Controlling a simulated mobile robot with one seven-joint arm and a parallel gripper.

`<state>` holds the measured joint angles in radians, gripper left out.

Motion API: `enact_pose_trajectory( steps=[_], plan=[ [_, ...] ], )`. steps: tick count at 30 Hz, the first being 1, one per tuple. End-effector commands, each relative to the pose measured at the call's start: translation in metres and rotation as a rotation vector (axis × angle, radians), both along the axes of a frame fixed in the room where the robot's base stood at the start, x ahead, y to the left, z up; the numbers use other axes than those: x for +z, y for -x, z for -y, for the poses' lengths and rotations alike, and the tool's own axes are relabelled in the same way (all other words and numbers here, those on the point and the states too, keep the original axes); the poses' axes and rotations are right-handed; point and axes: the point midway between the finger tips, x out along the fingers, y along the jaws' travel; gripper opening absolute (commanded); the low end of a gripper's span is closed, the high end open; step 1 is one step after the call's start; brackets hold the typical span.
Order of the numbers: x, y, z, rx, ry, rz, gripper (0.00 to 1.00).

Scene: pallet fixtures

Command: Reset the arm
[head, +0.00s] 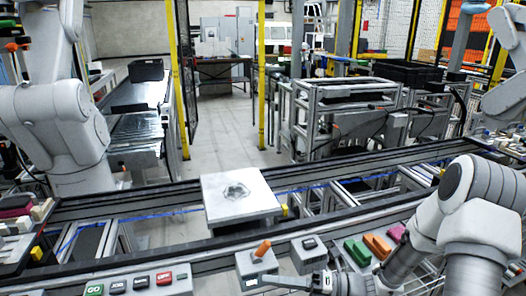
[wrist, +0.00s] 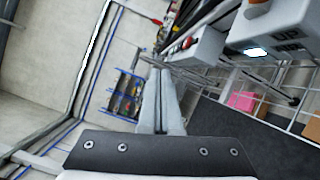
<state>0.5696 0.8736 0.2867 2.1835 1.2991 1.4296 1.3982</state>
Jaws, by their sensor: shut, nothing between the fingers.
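My arm enters at the lower right of the head view. My gripper (head: 265,280) points left there, low in front of the control boxes by the conveyor's near edge. In the wrist view my gripper (wrist: 157,72) shows two pale fingers lying together, with nothing between them. The fingers appear apart from the box (wrist: 285,20) with a lit white patch at the upper right of that view.
A pallet with a white top (head: 235,190) sits on the conveyor (head: 130,205). A box with an orange switch (head: 262,250) and a row of buttons (head: 140,283) line the near edge. Green (head: 357,252) and orange (head: 378,245) blocks lie near my arm.

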Motion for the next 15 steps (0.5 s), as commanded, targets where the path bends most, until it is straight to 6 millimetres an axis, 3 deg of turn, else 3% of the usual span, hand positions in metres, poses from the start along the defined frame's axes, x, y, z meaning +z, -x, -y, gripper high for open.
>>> enact_pose_trajectory(
  steps=[6,15],
  plan=[
    [0.031,0.041,-0.01,0.246,0.26,0.38,0.0],
    [0.06,0.088,0.001,0.605,0.547,0.908,0.0]
  ],
)
